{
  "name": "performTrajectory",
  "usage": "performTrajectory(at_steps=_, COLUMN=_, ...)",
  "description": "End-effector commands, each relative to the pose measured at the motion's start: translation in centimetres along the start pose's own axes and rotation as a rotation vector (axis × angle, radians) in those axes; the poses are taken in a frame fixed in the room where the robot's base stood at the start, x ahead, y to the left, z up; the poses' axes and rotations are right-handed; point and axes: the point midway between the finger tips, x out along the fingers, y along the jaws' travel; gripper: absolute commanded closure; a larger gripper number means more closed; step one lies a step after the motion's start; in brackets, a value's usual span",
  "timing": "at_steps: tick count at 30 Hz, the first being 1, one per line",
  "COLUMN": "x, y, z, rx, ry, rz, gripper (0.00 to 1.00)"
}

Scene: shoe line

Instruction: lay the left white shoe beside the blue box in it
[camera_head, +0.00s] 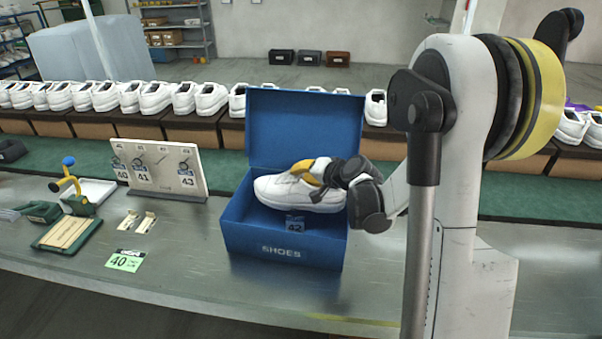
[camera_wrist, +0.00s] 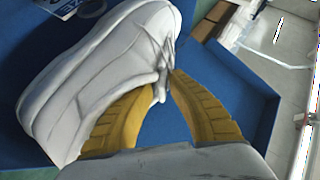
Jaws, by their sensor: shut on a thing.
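The blue box (camera_head: 282,247), marked SHOES, stands on the grey bench with its lid (camera_head: 304,128) raised at the back. In the wrist view, the yellow fingers (camera_wrist: 166,82) pinch the upper part of the white shoe (camera_wrist: 90,75), with blue box surface (camera_wrist: 165,125) behind. A dark tag marked 42 (camera_head: 295,223) shows just below the shoe. No second shoe is visible inside.
A board with tags 40, 41 and 43 (camera_head: 160,165) stands left of the box. Several white shoes (camera_head: 156,97) line the back.

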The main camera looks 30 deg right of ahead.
Motion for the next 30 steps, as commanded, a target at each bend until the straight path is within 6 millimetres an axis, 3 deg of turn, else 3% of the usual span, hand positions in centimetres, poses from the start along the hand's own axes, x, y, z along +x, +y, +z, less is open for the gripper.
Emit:
performTrajectory(at_steps=6, x=1.4, y=2.0, z=1.2, rx=0.000, ry=0.000, rz=0.000, gripper=1.00)
performTrajectory(at_steps=15, x=2.3, y=3.4, z=2.1, rx=0.000, ry=0.001, rz=0.000, gripper=1.00)
performTrajectory(at_steps=30, x=2.5, y=3.8, z=2.4, rx=0.000, ry=0.000, rz=0.000, gripper=1.00)
